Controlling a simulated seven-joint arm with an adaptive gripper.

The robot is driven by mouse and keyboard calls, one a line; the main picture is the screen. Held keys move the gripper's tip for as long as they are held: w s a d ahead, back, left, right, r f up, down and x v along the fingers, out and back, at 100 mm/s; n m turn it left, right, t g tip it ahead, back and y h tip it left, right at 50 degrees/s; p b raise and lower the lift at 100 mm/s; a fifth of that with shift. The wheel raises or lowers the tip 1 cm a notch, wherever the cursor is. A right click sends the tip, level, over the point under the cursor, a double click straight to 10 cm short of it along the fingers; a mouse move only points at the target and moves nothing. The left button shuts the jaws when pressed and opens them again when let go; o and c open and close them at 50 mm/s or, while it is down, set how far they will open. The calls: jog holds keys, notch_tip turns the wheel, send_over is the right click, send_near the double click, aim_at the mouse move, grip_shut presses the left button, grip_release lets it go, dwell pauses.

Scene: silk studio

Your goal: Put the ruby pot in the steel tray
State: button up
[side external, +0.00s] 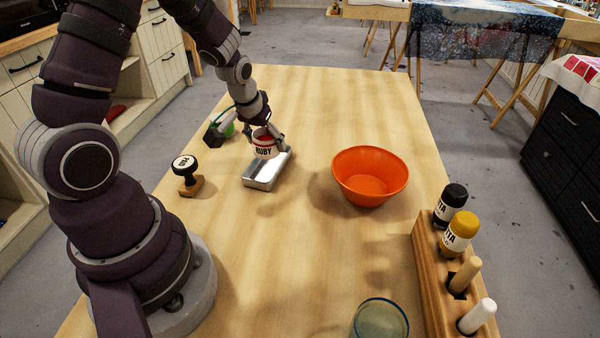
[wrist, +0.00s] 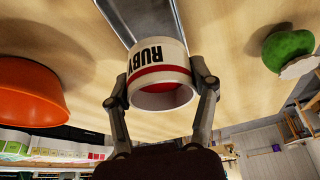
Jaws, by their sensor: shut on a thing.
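The ruby pot (side external: 265,148) is a small white pot with a dark RUBY label and red inside. My gripper (side external: 267,143) is shut on the pot, with one finger on each side of it. The pot also shows upside down in the wrist view (wrist: 158,72), between the two fingers (wrist: 162,90). The steel tray (side external: 262,182) is a narrow metal tray on the table. The pot is over the tray's far part; whether it touches the tray I cannot tell. In the wrist view the tray (wrist: 122,14) is partly hidden behind the pot.
An orange bowl (side external: 370,178) stands right of the tray. A stamp (side external: 188,178) stands to its left. A green object (side external: 226,128) is behind my gripper. A wooden rack (side external: 432,290) with bottles is at the right edge, and a glass (side external: 380,320) at the front. The table's far part is clear.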

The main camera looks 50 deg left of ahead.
jog(key=shift+f, duration=0.85)
jog(key=shift+f, duration=0.55)
jog(key=o, duration=1.2)
